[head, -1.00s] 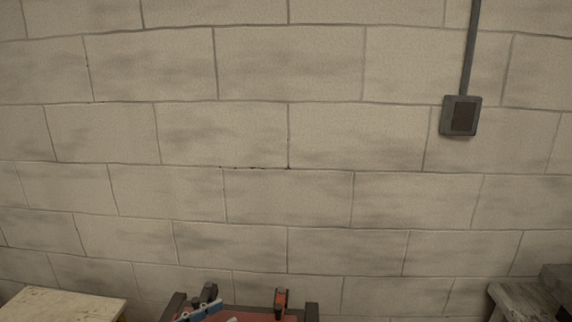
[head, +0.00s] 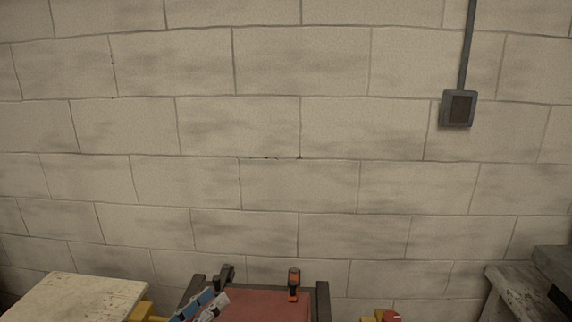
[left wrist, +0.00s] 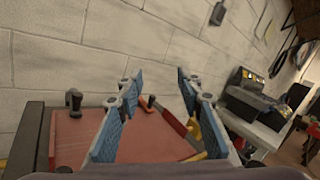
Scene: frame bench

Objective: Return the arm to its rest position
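My left gripper (head: 206,302) shows at the bottom of the head view as blue and pale fingers in front of the red bench top. In the left wrist view my left gripper (left wrist: 157,84) has its two blue fingers spread wide apart, with nothing held between them. Beyond and below the fingers is the red bench top (left wrist: 80,140) with a dark rim. My right gripper does not show in either view.
An orange-and-black tool (head: 294,283) and a dark fitting (head: 226,272) are at the bench's far edge. A pale table (head: 85,295) stands left, a grey bench (head: 515,295) right. A switch box (head: 459,108) is on the block wall. The wrist view shows a dark machine (left wrist: 248,97).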

